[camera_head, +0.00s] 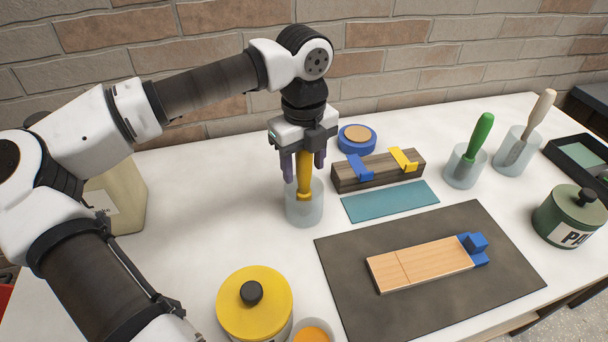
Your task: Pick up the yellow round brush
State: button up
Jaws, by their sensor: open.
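The yellow round brush (304,176) stands upright in a translucent cup (304,211) near the middle of the white table. Its lower end is inside the cup and shows only faintly. My gripper (304,168) points straight down over the cup. Its two dark fingers are open, one on each side of the brush's yellow handle. The top of the handle is hidden by the gripper body. I cannot tell whether either finger touches the handle.
A wooden block with blue and yellow clips (378,173) and a blue tape roll (357,139) are right of the cup. Green-handled (478,137) and beige-handled (541,112) tools stand in cups further right. A yellow-lidded jar (254,310) is in front. A brick wall is behind.

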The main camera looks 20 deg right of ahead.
jog(key=c, duration=1.1)
jog(key=shift+o, duration=0.2)
